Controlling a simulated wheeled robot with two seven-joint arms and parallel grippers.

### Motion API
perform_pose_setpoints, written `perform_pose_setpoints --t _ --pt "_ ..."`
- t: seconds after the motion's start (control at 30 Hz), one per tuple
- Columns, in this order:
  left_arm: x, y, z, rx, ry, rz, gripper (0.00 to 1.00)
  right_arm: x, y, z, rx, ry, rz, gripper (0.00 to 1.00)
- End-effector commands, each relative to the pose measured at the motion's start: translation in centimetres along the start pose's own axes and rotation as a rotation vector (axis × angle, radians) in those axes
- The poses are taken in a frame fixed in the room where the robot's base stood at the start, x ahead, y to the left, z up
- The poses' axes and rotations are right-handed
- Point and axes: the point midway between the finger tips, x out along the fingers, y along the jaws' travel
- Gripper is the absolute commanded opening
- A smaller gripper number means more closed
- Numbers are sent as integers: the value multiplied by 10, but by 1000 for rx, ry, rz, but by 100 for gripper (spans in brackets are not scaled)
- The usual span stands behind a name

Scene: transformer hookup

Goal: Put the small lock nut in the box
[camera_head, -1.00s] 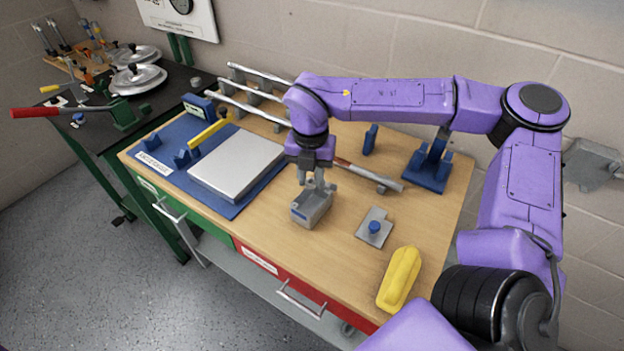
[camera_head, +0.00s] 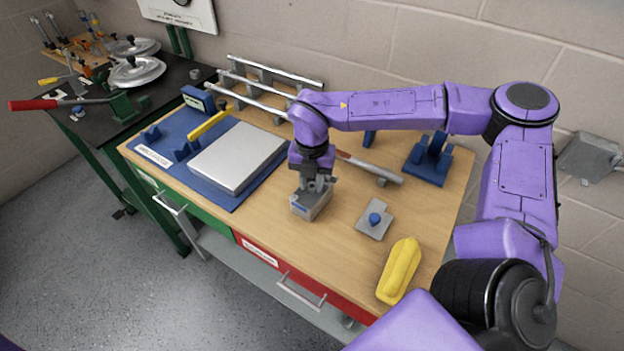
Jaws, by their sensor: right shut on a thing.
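The box is a small grey open bin (camera_head: 302,209) on the wooden bench, near its middle. My right gripper (camera_head: 314,186) points down at the bin, with its fingers at or just inside the bin's far part. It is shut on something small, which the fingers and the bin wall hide. I cannot make out the small lock nut itself. My left gripper is not in view.
A grey plate with a blue knob (camera_head: 375,220) and a yellow object (camera_head: 399,270) lie right of the bin. A silver slab (camera_head: 237,157) on a blue mat (camera_head: 165,151) lies left. A grey-and-red bar tool (camera_head: 372,167) and a blue stand (camera_head: 429,160) are behind.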

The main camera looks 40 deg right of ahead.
Motion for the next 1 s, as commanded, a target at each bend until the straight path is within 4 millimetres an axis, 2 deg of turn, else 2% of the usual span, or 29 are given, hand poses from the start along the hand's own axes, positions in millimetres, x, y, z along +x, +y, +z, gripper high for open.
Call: perform_pose_setpoints --t 0.03,0.1,0.33,0.43,0.5,0.57,0.8,1.0 --pt "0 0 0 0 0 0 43 -1 0 0 0 0 0 38" --pt "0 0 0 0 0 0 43 -1 0 0 0 0 0 54" --pt "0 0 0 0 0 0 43 -1 0 0 0 0 0 54" --pt "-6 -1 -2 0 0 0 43 -8 0 0 0 -1 1 54" --pt "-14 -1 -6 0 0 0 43 -20 0 0 0 -1 2 54" --pt "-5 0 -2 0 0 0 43 -28 1 1 1 -5 5 54" --pt "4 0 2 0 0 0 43 -93 1 1 1 -6 4 54" --pt "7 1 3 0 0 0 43 -126 1 0 0 -2 1 54"
